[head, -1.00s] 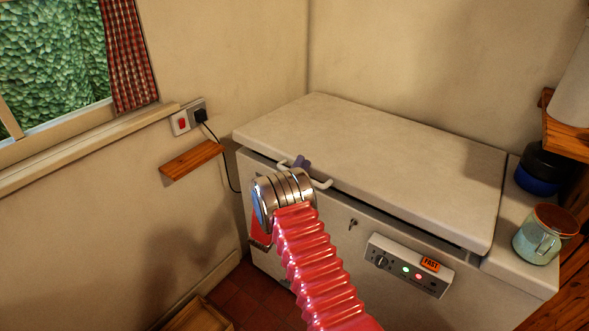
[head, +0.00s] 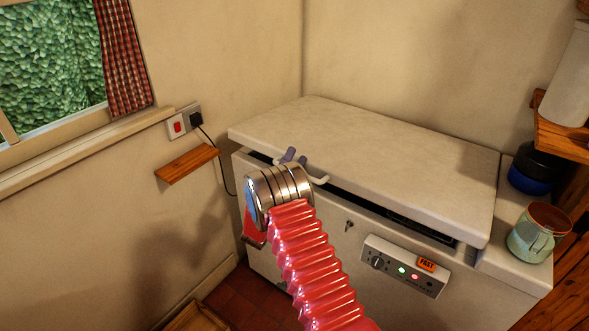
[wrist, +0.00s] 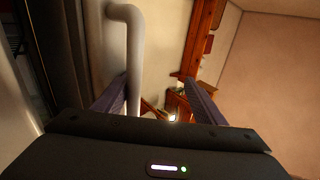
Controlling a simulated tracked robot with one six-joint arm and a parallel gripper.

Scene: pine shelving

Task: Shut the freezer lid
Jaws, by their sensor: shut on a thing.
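The freezer lid (head: 380,150) is a pale, flat slab on a white chest freezer (head: 310,235). It stands slightly raised at the front, with a dark gap under its front edge. The white bar handle (head: 318,179) sits on the lid's front edge, partly hidden by my wrist. My gripper (head: 295,156) is at the handle, its purple fingertips showing just above it. In the wrist view the handle (wrist: 134,60) passes between the two fingers, against the left one. My gripper (wrist: 155,82) is shut on the handle.
A mug (head: 537,232) and a dark blue round container (head: 538,168) stand on the ledge right of the lid. A small wooden shelf (head: 187,165) and a cabled socket (head: 195,118) are on the left wall. A control panel (head: 405,267) is on the freezer front.

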